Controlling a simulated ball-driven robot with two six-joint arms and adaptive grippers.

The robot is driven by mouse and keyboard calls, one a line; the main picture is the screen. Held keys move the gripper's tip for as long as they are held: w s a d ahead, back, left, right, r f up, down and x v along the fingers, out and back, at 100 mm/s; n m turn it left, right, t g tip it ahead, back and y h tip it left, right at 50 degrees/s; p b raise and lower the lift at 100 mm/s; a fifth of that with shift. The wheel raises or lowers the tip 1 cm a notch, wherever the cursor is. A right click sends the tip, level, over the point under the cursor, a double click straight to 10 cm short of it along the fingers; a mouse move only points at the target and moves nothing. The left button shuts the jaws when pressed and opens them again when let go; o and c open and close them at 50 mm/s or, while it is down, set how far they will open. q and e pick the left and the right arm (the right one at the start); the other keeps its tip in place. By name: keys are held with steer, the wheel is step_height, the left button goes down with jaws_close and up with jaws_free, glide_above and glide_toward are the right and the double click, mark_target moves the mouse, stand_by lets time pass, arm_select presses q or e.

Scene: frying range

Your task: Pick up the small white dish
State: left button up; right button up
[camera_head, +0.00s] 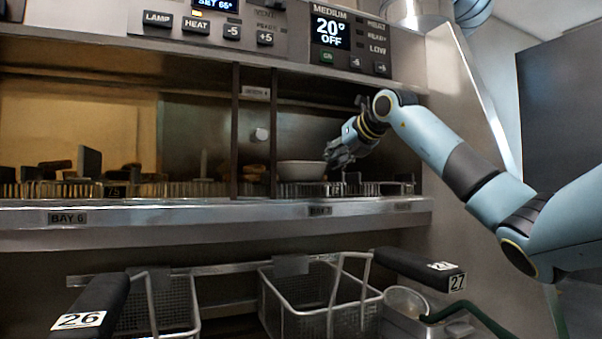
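My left gripper is not in view.
A steel ledge (250,209) runs in front of the bays. Dark upright posts (235,130) stand left of the dish. Fry baskets (325,300) with black handles (420,269) hang below. A control panel (335,38) is above. Brown food pieces and dividers (90,162) fill the left bay.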

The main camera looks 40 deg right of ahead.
steer(key=p+x, duration=0.1)
steer(key=x, duration=0.4)
steer(key=shift+s, duration=0.1)
jaws_close()
